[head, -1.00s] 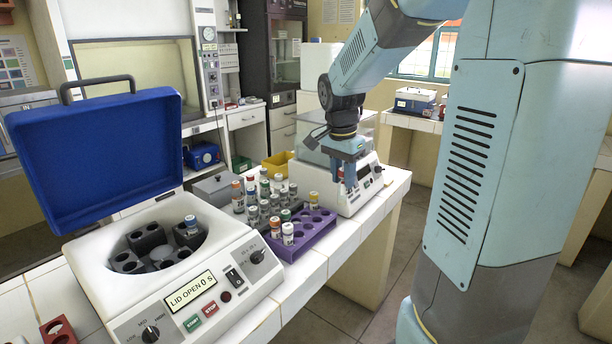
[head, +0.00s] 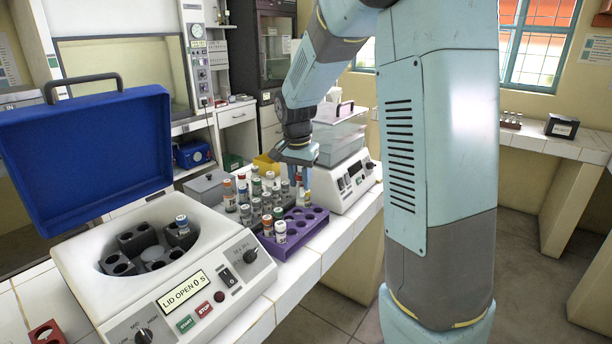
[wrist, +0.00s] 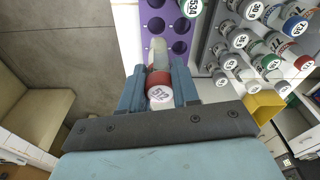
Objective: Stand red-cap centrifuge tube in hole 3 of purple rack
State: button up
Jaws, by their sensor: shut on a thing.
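The red-cap centrifuge tube (wrist: 159,82) is gripped between my fingers in the wrist view. Its pale cap top faces the camera and its clear body points away, over the purple rack. My gripper (wrist: 159,92) is shut on it; in the head view my gripper (head: 299,164) is above the far part of the rack. The purple rack (head: 290,246) stands on the bench beside the centrifuge, with several empty holes and tubes at its near end. In the wrist view part of the rack (wrist: 168,37) shows beyond the tube. The hole numbers cannot be read.
A grey rack (wrist: 206,62) crowded with capped tubes stands right beside the purple rack. The centrifuge (head: 175,300) with its blue lid open is at left. A white balance (head: 340,185) stands behind the purple rack. A yellow bin (wrist: 262,105) is near the grey rack.

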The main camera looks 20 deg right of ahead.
aim_at(301, 206)
jog(key=shift+f, duration=2.4)
jog(key=shift+s+f, duration=0.15)
jog(key=shift+f, duration=0.1)
jog(key=shift+f, duration=0.1)
jog(key=shift+f, duration=0.75)
jog(key=shift+f, duration=0.25)
jog(key=shift+f, duration=1.5)
